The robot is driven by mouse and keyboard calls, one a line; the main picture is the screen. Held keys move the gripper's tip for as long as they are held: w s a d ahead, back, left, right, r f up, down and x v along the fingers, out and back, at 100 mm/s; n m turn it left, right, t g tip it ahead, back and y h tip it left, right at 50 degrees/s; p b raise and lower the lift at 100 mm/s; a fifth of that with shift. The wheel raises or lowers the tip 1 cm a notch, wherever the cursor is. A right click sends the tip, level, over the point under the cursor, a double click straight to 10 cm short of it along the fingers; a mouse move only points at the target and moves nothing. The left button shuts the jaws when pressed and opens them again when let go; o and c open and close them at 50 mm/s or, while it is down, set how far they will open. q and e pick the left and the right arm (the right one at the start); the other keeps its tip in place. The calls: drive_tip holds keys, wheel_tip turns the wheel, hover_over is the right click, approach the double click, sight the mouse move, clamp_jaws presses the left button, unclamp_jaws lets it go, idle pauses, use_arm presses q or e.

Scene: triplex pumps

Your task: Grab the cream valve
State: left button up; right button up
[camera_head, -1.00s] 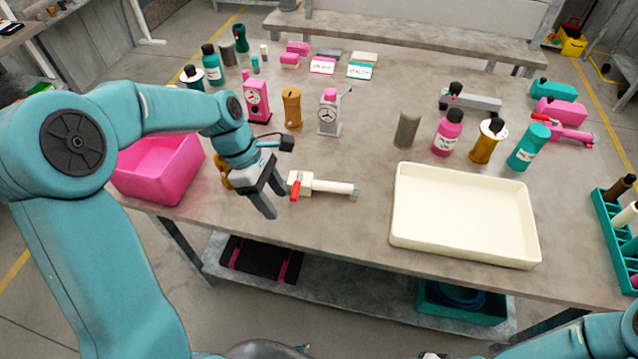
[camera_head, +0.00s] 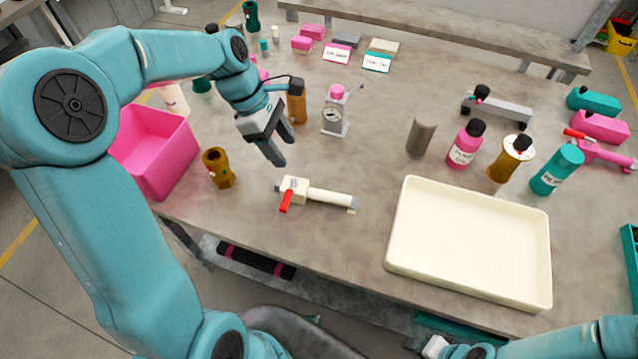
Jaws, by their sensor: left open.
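The cream valve (camera_head: 325,195) lies on the table in the front middle, with a red lever handle at its left end and a grey tip at its right end. My left gripper (camera_head: 281,151) is open and empty, pointing down above the table, behind and slightly left of the valve, apart from it. My right arm shows only in part at the bottom right; its gripper cannot be made out.
A pink bin (camera_head: 165,160) and a brown fitting (camera_head: 218,168) stand left of the valve. A cream tray (camera_head: 470,240) lies to its right. A grey gauge (camera_head: 335,112), a grey cylinder (camera_head: 421,138) and several bottles stand behind. Table between valve and tray is clear.

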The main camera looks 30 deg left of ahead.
use_arm(q)
hover_over(314, 191)
drive_tip(key=s+a, duration=0.2)
drive_tip(key=f, duration=0.9)
drive_tip(key=shift+w+f, duration=0.2)
drive_tip(key=shift+w, duration=0.05)
drive_tip(key=x, duration=0.5)
drive_tip(key=shift+w, duration=0.35)
drive_tip(key=shift+w+f, duration=0.1)
drive_tip(key=shift+f, duration=0.25)
drive_tip(key=shift+r, duration=0.1)
drive_tip(key=c, duration=1)
drive_tip(key=shift+r, duration=0.1)
